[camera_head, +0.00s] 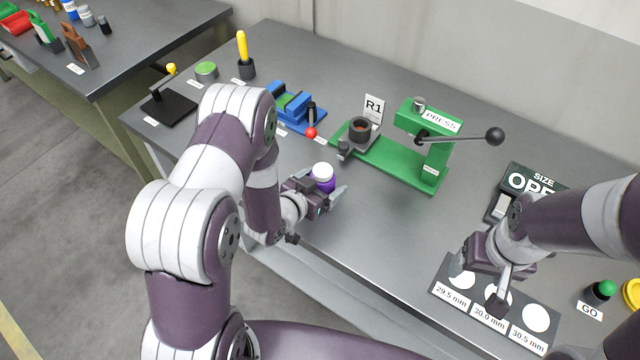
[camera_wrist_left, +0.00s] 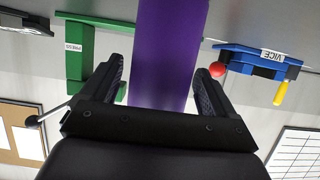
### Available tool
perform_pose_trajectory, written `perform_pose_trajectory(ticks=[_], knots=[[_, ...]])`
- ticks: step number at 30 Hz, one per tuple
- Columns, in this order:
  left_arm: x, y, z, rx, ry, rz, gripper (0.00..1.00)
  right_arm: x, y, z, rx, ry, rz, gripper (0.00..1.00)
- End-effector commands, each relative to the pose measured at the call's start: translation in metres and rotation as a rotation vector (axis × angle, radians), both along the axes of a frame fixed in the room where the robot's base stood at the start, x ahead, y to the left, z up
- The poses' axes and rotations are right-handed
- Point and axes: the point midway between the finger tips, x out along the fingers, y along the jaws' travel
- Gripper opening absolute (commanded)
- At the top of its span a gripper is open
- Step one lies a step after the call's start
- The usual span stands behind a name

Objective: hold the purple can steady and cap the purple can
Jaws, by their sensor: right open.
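The purple can (camera_head: 324,186) stands upright between the fingers of my left gripper (camera_head: 322,192), near the front of the bench. It also fills the gap between the two dark fingers in the left wrist view (camera_wrist_left: 170,50). A white round piece (camera_head: 322,170) shows on top of the can; I cannot tell whether it is pressed down fully. My right gripper (camera_head: 477,287) is open, with its fingers pointing down over the size board (camera_head: 461,306). No object shows between its fingers.
A green press (camera_head: 425,150) with a black-knobbed lever stands behind the can, beside a grey fixture marked R1 (camera_head: 360,132). A blue vice (camera_head: 295,105) is at the back left. Bench between the grippers is clear.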

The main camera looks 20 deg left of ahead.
Motion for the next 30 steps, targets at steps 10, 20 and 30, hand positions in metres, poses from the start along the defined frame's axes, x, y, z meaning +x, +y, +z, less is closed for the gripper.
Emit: perform_pose_trajectory(ticks=[10,20,30], knots=[[-0.047,0.018,0.023,0.0,0.001,0.004,0.89,0.0,0.0,-0.004,0.0,0.0,0.0,0.75],[-0.097,0.037,0.046,0.001,0.0,0.003,0.89,0.0,0.0,-0.008,0.0,0.0,0.0,0.75],[-0.105,0.038,0.049,0.0,0.0,0.0,0.89,0.0,0.0,-0.008,0.0,0.0,0.0,0.75]])
